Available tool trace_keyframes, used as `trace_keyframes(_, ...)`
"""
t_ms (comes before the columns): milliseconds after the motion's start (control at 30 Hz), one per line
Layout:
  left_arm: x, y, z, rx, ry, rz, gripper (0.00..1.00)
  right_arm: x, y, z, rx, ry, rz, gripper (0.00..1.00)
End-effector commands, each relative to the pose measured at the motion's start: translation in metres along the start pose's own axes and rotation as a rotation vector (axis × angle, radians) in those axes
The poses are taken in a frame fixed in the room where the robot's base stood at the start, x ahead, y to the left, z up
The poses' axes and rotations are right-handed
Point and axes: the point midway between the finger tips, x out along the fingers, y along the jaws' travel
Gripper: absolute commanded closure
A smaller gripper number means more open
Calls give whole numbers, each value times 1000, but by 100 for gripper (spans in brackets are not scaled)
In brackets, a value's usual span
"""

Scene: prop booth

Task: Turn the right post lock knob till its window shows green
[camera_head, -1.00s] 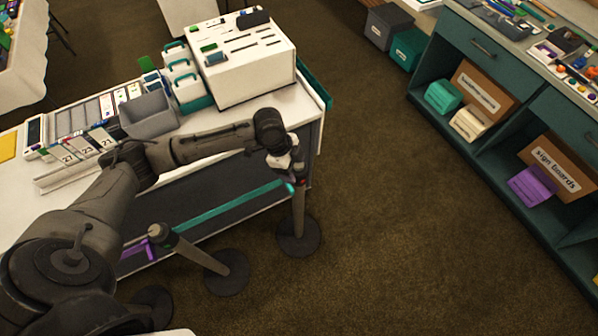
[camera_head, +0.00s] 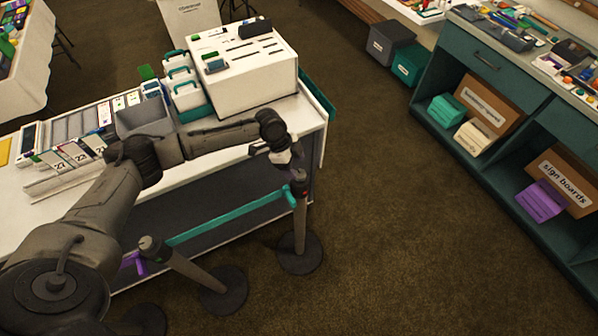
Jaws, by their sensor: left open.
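The right post (camera_head: 299,226) stands upright on a round dark base, with a teal belt (camera_head: 225,218) running from it to another grey post (camera_head: 188,270) on the left. The right post's dark head (camera_head: 299,179) shows at its top, with a small red spot near it. I cannot make out the knob's shape or clearly read its window. My left gripper (camera_head: 287,158) is open, just above and slightly left of that head. A small gap seems to show between them, but contact is hard to judge. My right gripper is out of view.
A white table (camera_head: 215,160) stands behind the posts, carrying a white slotted box (camera_head: 250,85), a grey bin (camera_head: 145,118) and cards. A purple belt (camera_head: 132,262) shows at the left post. A teal shelf unit (camera_head: 450,75) stands right; the brown floor between is clear.

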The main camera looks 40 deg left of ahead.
Motion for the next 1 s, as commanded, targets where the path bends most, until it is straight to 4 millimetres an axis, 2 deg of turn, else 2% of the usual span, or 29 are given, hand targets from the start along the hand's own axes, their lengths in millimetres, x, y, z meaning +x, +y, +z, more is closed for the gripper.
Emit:
trace_keyframes(100,18,0,0,-1,1,1,33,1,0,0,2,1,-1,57)
trace_keyframes(300,36,0,0,-1,1,0,33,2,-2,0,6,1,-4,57)
trace_keyframes(767,43,0,0,0,0,0,33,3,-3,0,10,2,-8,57)
trace_keyframes(1000,43,0,0,0,0,0,55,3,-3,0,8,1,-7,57)
